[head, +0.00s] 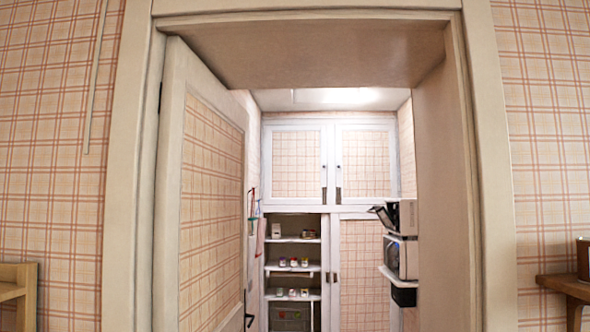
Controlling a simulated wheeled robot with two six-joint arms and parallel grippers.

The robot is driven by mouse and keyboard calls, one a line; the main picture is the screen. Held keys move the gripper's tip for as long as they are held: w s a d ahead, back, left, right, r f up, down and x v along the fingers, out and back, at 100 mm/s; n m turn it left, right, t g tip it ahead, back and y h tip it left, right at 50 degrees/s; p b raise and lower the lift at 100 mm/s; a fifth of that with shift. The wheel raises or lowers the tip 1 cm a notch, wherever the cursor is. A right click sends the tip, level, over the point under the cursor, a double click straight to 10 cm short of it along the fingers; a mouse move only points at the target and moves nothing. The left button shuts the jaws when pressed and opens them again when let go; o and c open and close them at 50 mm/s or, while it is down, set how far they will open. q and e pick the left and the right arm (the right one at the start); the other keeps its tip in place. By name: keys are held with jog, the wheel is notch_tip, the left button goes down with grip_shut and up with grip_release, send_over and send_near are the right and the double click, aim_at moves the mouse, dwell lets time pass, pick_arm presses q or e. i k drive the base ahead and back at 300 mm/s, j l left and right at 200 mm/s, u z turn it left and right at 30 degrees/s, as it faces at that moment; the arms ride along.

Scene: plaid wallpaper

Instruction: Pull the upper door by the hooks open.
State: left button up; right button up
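Through a doorway, the far wall holds a white cupboard. Its left upper door (295,162) and right upper door (365,162) have plaid panels and look shut. Small dark handles (324,194) sit low by the seam between them. Several small red and light items hang, apparently from hooks (252,192), beside the open room door on the left; the hooks themselves are too small to make out. Neither of my grippers is in view.
The room door (210,205) stands open on the left of the frame (130,170). Shelves (293,267) with small jars are below the upper doors, next to a lower door (361,275). Appliances (402,255) stick out at right. A wooden shelf (566,284) is outside, right.

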aim_at(296, 156)
jog(key=i+u, duration=0.1)
jog(key=u, duration=0.85)
jog(key=i+l+u, duration=0.15)
jog(key=u, duration=0.35)
jog(key=l+u, duration=0.15)
jog(key=u, duration=0.3)
jog(key=l+u, duration=0.1)
jog(key=u, duration=0.4)
jog(key=l+u, duration=0.4)
jog(key=l, duration=0.9)
jog(key=l+u, duration=0.15)
jog(key=l, duration=7.35)
jog(key=l+z, duration=0.65)
jog(key=z, duration=0.15)
jog(key=i, duration=0.05)
